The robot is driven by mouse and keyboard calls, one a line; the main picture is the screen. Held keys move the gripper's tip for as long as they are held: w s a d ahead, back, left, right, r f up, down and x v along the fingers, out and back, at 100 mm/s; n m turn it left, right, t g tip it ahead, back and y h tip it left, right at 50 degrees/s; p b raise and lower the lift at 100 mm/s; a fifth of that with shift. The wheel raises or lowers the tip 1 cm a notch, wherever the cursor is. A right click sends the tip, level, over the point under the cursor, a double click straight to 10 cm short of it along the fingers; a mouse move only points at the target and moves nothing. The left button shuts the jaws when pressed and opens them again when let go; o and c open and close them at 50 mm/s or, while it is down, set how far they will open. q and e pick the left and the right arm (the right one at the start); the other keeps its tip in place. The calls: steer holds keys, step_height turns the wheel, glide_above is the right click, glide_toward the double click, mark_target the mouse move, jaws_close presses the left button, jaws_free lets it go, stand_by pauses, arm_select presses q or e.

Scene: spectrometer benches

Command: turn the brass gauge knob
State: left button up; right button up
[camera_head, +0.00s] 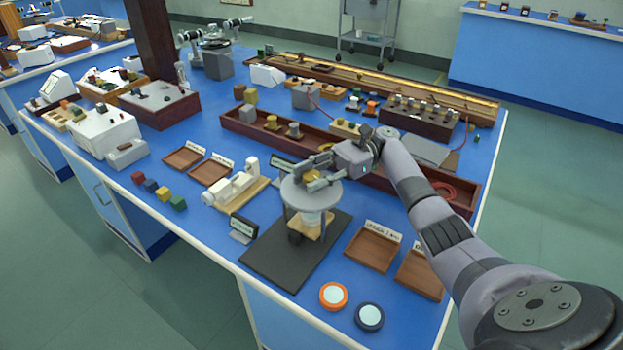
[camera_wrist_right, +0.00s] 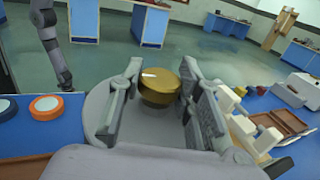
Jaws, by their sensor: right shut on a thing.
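The brass knob (camera_wrist_right: 158,92) sits on top of a grey round plate (camera_wrist_right: 102,108) in the right wrist view. In the head view the plate (camera_head: 318,197) tops a gauge stand on a dark mat (camera_head: 270,260). My right gripper (camera_head: 308,180) reaches in from the right, low over this plate. In the right wrist view its two fingers (camera_wrist_right: 160,72) are on either side of the knob, shut on it. In the head view the fingers mostly hide the knob. My left gripper is not in view.
Wooden trays (camera_head: 372,248) stand right of the mat, with orange-rimmed (camera_head: 333,296) and dark-rimmed (camera_head: 369,317) discs near the front edge. A cream instrument (camera_head: 236,187) is to the left. A long wooden box (camera_head: 246,129) lies behind.

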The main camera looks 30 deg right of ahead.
mark_target(311, 175)
steer(key=o, duration=1.2)
step_height(311, 175, up, 10)
